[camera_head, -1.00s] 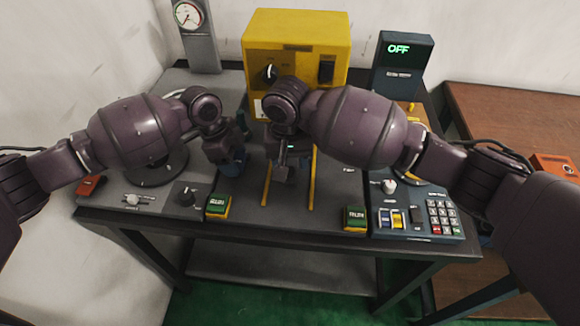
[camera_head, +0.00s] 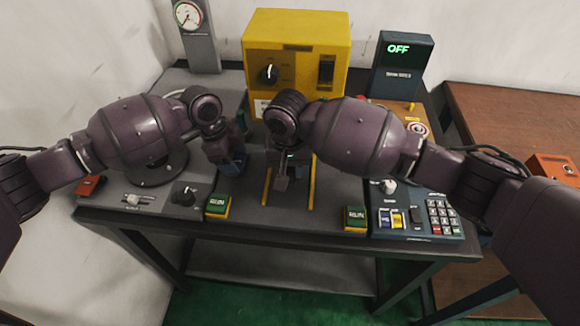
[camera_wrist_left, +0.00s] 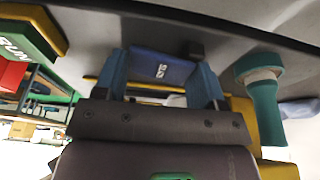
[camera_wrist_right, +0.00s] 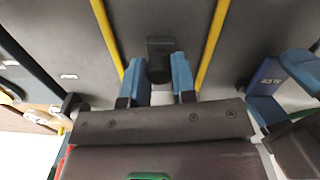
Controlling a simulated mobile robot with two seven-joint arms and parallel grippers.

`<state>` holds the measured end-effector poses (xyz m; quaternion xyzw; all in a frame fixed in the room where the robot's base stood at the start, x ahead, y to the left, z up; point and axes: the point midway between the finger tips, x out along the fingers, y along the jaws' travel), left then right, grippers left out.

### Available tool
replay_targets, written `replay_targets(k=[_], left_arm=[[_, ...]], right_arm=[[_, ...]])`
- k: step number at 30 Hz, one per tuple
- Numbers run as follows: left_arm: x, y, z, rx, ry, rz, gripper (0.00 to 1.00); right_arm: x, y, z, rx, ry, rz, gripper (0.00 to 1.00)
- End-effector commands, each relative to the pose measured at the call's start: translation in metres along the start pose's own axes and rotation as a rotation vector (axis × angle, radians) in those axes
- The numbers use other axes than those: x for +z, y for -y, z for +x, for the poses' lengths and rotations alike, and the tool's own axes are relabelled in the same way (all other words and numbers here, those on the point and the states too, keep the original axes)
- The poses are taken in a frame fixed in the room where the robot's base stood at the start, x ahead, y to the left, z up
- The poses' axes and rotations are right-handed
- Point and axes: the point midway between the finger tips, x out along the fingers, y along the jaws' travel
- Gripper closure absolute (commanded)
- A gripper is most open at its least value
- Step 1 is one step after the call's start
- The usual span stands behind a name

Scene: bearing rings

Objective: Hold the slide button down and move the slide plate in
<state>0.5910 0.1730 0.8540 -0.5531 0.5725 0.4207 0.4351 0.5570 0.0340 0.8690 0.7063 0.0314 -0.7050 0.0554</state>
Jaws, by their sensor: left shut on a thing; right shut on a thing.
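The blue slide button block (camera_wrist_left: 160,68) with white lettering sits between the blue fingers of my left gripper (camera_head: 230,163). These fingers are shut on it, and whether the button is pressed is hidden. The block also shows beside my left fingers in the right wrist view (camera_wrist_right: 266,78). My right gripper (camera_head: 284,160) is shut on the dark handle (camera_wrist_right: 160,62) of the slide plate, between two yellow rails (camera_wrist_right: 216,45). The handle's lower end (camera_head: 281,183) shows below my fingers. The plate's edges are hard to make out.
A yellow machine box (camera_head: 297,50) stands behind. Green push buttons on yellow bases stand at the front left (camera_head: 218,206) and front right (camera_head: 355,218). A keypad panel (camera_head: 415,212) is at right, and a display (camera_head: 402,62) reads OFF. My arms are close together.

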Motion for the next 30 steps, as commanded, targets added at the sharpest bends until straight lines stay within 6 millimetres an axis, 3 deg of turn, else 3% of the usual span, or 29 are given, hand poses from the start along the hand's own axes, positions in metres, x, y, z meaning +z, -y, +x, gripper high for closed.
replay_targets(k=[15,16,21,30], left_arm=[[0.0005,-0.0027,0.0026,0.009,0.002,0.000,0.58],[0.0005,-0.0027,0.0026,0.009,0.001,0.000,0.58],[0.0004,-0.0026,0.0026,0.008,0.001,0.000,0.58],[0.0005,-0.0025,0.0026,0.008,0.001,0.000,0.58]], right_arm=[[-0.0076,-0.0019,0.0003,0.001,-0.001,0.002,1.00],[-0.0077,-0.0020,0.0003,0.001,-0.001,0.002,0.73],[-0.0075,-0.0018,0.0003,0.001,-0.001,0.001,0.49],[-0.0071,-0.0013,-0.0014,0.000,0.000,0.000,0.49]])
